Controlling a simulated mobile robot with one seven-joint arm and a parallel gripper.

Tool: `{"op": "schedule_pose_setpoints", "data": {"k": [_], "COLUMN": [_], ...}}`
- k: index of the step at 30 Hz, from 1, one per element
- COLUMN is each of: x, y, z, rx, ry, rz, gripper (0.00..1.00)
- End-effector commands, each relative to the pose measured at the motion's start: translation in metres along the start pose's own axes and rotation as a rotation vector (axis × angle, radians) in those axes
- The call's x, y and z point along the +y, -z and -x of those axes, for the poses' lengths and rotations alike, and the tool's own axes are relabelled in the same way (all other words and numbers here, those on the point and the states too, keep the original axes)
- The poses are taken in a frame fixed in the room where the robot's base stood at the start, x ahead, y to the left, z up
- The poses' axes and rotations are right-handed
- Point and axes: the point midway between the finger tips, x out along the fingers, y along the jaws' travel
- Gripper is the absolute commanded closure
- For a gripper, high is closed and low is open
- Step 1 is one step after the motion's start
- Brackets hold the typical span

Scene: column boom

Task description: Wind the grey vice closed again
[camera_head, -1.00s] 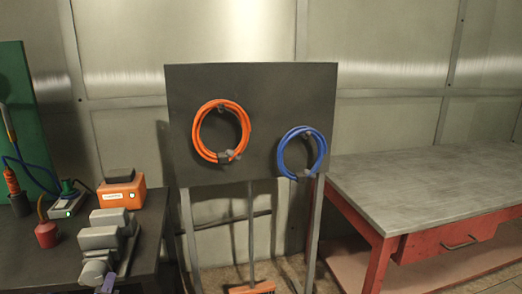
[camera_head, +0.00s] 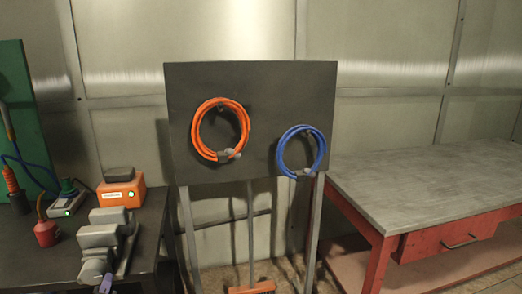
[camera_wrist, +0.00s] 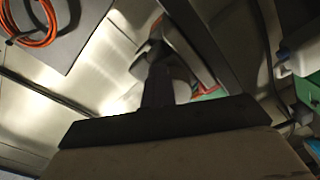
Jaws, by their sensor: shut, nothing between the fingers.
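The grey vice (camera_head: 98,237) stands at the front right of the dark bench in the head view, with its light grey blocks in a row. A narrow dark line shows between the two rear blocks; I cannot tell how wide the jaws stand. A small purple part (camera_head: 105,284) shows at its front end, cut by the lower picture edge. In the wrist view my gripper (camera_wrist: 158,85) shows as a dark, shut stub with nothing in it. A light grey rounded part lies just behind it, probably the vice. I cannot tell whether they touch.
A dark panel (camera_head: 265,100) with orange and blue cable coils stands to the right. The red table (camera_head: 430,185) is bare.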

Motion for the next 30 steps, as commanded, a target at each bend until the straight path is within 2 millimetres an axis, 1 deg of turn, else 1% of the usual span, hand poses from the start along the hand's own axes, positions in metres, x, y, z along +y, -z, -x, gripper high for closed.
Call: {"op": "schedule_pose_setpoints", "data": {"k": [3,21,30], "x": [-0.006,-0.023,-0.026], "y": [0.0,0.003,0.005], "z": [0.001,0.001,0.001], "rx": [0.004,0.006,0.007], "ry": [0.003,0.003,0.002], "rz": [0.001,0.0,0.0], "gripper": [1.0,1.0,1.0]}}
